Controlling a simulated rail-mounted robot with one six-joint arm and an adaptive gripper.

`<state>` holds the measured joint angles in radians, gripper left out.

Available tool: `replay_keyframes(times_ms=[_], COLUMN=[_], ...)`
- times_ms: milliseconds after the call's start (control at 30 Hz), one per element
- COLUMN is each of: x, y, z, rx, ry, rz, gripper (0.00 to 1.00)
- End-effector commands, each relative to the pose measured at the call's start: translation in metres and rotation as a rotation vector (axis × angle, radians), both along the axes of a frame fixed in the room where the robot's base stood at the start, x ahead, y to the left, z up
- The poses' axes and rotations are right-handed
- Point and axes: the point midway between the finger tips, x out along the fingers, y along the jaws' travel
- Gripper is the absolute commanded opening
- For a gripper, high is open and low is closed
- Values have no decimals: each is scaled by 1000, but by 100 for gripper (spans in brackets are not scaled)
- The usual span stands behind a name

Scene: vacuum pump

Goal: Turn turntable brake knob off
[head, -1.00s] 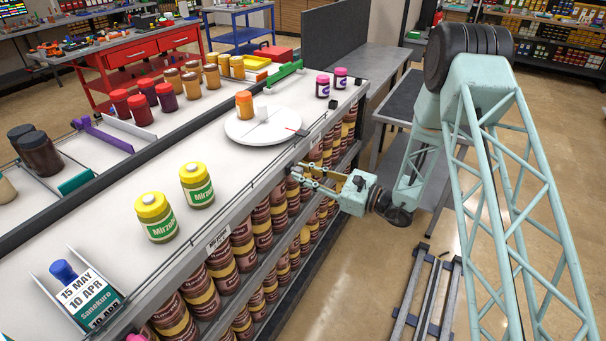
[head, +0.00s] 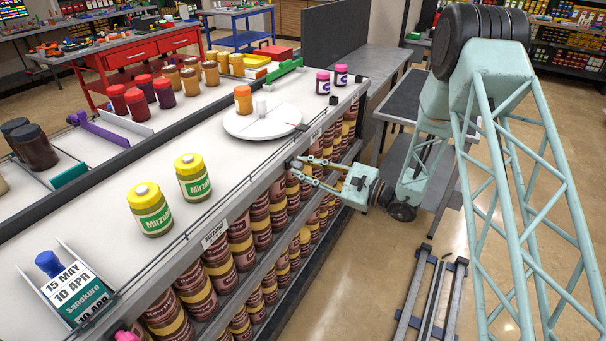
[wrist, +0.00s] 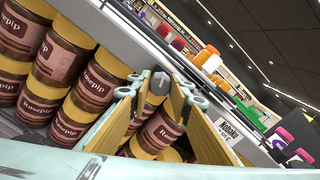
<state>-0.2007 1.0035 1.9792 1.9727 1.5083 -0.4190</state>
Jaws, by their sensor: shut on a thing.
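The white round turntable (head: 238,126) lies on the counter top with an orange-lidded jar (head: 243,100) and a small white piece on it. The brake knob is a small grey knob on the counter's front edge, below the turntable; it shows between my fingertips in the wrist view (wrist: 159,84). My gripper (head: 298,170) reaches it from the front right, its fingers closed on the knob's sides. The fingertips hide much of the knob in the head view, so its angle is hard to read.
Two yellow-lidded jars (head: 193,180) stand on the counter to the left. Shelves of brown Rosepip jars (wrist: 104,80) fill the space under the counter edge, close below my gripper. Two pink-lidded jars (head: 341,75) stand at the far right end.

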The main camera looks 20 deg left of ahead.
Motion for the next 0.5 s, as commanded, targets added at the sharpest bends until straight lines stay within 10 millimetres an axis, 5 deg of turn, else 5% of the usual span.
replay_keyframes(times_ms=[500], x=[0], y=[0], z=[-3], rx=[-74], ry=[-354], rz=[0], gripper=[8])
